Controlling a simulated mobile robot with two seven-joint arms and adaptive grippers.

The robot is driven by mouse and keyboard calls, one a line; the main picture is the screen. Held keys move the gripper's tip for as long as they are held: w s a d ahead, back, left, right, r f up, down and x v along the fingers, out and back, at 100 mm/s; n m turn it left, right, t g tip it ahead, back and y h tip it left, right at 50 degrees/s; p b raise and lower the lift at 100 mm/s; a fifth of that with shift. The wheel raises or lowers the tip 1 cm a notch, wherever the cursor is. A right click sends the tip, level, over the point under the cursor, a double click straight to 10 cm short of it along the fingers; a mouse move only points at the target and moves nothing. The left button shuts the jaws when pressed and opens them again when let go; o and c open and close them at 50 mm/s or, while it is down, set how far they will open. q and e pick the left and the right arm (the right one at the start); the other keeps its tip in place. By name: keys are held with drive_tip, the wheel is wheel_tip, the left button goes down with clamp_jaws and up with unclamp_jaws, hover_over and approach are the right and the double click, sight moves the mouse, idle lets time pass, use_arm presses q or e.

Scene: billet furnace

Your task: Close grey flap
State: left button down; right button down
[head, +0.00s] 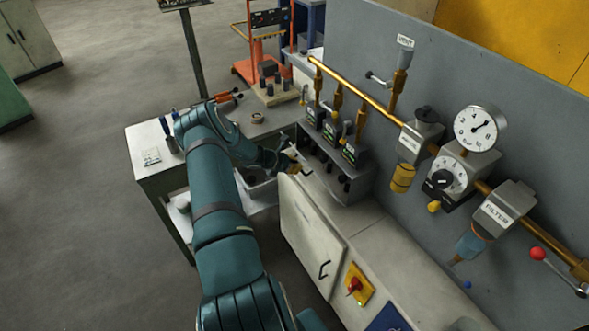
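A pale grey panel (306,232) with a black handle (324,269) is on the front of the long grey cabinet; it looks like the grey flap. My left arm reaches across from the bottom to the back. My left gripper (296,161) is at the panel's far upper corner, near the control box. It is small and partly hidden by its wrist, so its finger opening and any contact are unclear. My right gripper is not in view.
A control box (337,169) with dark knobs stands on the cabinet. A brass pipe with valves, a gauge (479,128) and a filter (506,206) runs along the grey back wall. A side table (148,160) stands left; an orange trolley (262,58) is behind. Floor at left is clear.

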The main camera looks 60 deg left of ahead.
use_arm(q)
drive_tip(key=shift+w+d+r+g, duration=0.1)
drive_tip(key=shift+w+r+g, duration=0.45)
drive_tip(key=shift+w, duration=0.15)
drive_tip(key=shift+w+d+r, duration=0.1)
drive_tip(key=shift+w+r, duration=0.3)
drive_tip(key=shift+w, duration=0.25)
drive_tip(key=shift+w+r, duration=0.4)
drive_tip(key=shift+w, duration=0.25)
drive_tip(key=shift+w+r, duration=0.1)
